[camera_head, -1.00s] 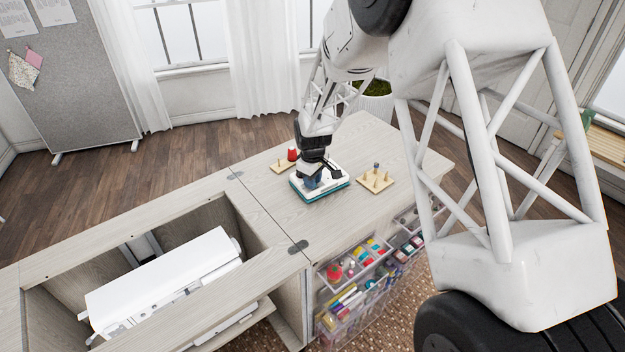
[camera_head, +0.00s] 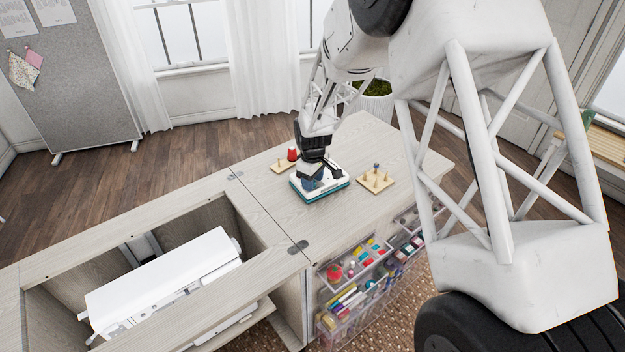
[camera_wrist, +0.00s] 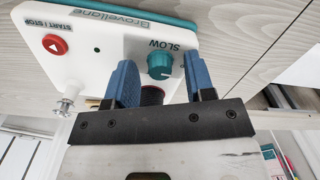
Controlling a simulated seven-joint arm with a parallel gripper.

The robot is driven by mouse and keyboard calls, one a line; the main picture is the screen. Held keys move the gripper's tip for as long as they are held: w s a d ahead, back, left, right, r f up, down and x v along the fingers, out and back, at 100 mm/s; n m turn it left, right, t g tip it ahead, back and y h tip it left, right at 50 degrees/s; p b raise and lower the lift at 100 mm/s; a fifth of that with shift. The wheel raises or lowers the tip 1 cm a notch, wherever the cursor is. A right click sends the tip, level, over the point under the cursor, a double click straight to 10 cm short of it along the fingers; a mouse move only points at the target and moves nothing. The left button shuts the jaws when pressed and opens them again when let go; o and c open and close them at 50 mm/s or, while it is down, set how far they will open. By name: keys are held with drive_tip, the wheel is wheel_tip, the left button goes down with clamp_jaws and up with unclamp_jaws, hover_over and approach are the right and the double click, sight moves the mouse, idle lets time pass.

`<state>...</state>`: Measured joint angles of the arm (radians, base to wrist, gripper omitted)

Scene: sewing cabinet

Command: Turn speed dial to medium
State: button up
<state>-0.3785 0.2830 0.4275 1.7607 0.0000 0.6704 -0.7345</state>
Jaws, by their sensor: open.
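The speed dial (camera_wrist: 160,65) is a teal knob on a white control panel (camera_wrist: 110,62), with the word SLOW printed beside it. My gripper (camera_wrist: 163,80) is open, its blue fingers to the left and right of the dial in the wrist view, with a gap on both sides. I cannot tell how far the fingertips are from the panel. A red START / STOP button (camera_wrist: 55,44) is on the same panel. In the head view, the white and teal unit (camera_head: 330,188) lies on the cabinet top under my gripper (camera_head: 312,186), which hides much of it.
A wooden peg board (camera_head: 376,181) stands right of the unit, and a red spool (camera_head: 292,154) stands behind it. The sewing machine (camera_head: 165,275) lies in the cabinet's open well at left. Clear drawers (camera_head: 350,295) hold supplies in front.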

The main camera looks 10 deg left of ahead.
drive_tip(key=shift+r, duration=0.1)
drive_tip(key=shift+r, duration=3.8)
